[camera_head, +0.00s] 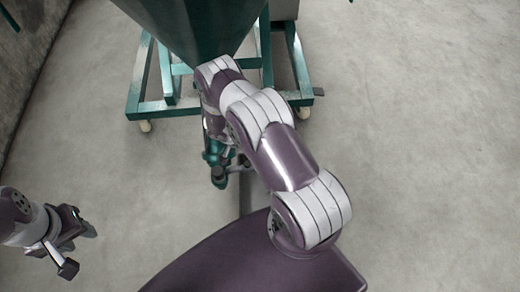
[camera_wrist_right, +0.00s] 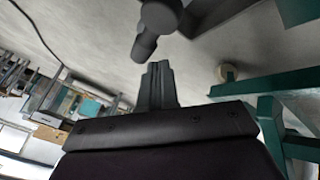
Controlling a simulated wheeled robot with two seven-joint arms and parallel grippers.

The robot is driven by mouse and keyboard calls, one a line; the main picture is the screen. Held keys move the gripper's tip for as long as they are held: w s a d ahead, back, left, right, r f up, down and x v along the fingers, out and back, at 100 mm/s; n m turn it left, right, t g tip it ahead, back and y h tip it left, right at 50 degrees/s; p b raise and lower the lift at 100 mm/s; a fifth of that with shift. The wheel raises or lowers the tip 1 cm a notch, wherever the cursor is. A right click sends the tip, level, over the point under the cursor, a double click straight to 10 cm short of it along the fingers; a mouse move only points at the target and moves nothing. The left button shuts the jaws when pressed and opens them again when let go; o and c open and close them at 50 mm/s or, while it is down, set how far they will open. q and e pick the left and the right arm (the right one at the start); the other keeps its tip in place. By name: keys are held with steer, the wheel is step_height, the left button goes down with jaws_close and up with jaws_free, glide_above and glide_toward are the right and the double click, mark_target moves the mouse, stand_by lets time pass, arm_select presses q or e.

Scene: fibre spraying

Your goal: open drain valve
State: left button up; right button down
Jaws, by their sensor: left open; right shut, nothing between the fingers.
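The drain valve (camera_head: 217,158), a teal pipe fitting with dark parts, shows below the hopper in the head view, partly covered by my right arm. In the right wrist view, a dark grey rounded bar (camera_wrist_right: 160,17), which looks like the valve's handle, ends just above my right gripper's tips. My right gripper (camera_wrist_right: 158,66) is shut and empty, with its tips close to that bar; I cannot tell whether they touch. In the head view the right fingers cannot be made out. My left gripper (camera_head: 78,250) is open and empty at the lower left, well away from the valve.
The green hopper (camera_head: 190,25) stands on a teal frame (camera_head: 165,110) with casters (camera_head: 145,126). The frame also shows at the right of the right wrist view (camera_wrist_right: 265,86). A wall rises at the far left. The concrete floor (camera_head: 420,130) on the right is clear.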

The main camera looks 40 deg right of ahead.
steer(key=shift+r, duration=0.1)
steer(key=p+v, duration=0.4)
steer(key=v, duration=0.8)
steer(key=shift+a+r, duration=0.15)
steer(key=shift+a, duration=0.05)
